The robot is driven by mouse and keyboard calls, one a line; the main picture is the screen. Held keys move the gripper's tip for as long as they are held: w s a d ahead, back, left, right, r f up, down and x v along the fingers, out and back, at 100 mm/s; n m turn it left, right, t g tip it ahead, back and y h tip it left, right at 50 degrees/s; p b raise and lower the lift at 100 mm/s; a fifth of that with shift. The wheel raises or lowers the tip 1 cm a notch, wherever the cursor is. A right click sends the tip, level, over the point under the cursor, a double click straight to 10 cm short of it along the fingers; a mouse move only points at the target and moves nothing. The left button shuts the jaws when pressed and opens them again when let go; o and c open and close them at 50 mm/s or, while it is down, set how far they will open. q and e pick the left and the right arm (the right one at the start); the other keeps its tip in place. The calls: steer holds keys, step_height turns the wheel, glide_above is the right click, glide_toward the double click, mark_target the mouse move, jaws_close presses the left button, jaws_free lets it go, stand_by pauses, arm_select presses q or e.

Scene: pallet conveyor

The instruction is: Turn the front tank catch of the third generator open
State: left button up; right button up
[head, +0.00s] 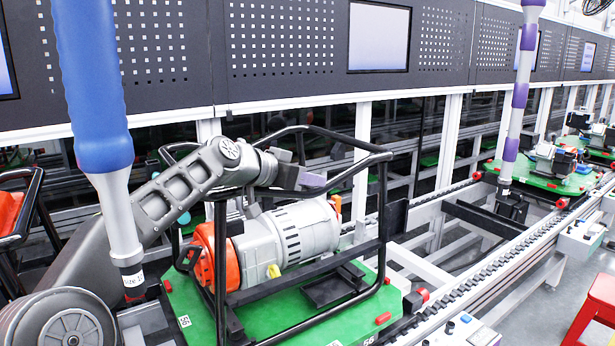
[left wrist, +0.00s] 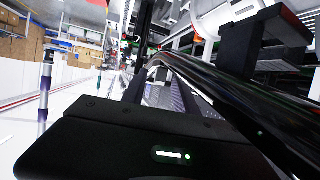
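A generator (head: 300,232) with a grey body and an orange end sits inside a black tube frame (head: 386,225) on a green pallet (head: 358,322). An orange piece (head: 336,204) shows at its upper right and a yellow piece (head: 273,271) low at its front. I cannot pick out the front tank catch. My left gripper (head: 312,181) is by the frame's upper bars, above the generator. In the left wrist view a black tube (left wrist: 215,90) crosses close in front of the gripper's black body (left wrist: 140,145). Its finger gap is unclear. My right gripper is not seen.
The conveyor rail (head: 495,262) runs to the back right, where another green pallet (head: 545,178) carries machines. A blue and white post (head: 95,110) stands at left and a purple-banded post (head: 518,95) at right. A red stool (head: 595,305) stands at lower right.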

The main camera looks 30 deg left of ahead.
arm_select(q)
jaws_close()
steer(key=shift+h, duration=0.3)
steer(key=shift+a+m+h+b, duration=0.15)
steer(key=shift+m+h+b, duration=0.15)
steer(key=shift+m+h, duration=0.45)
steer(key=shift+r, duration=0.1)
steer(key=shift+o, duration=0.2)
jaws_free()
steer(key=shift+g, duration=0.3)
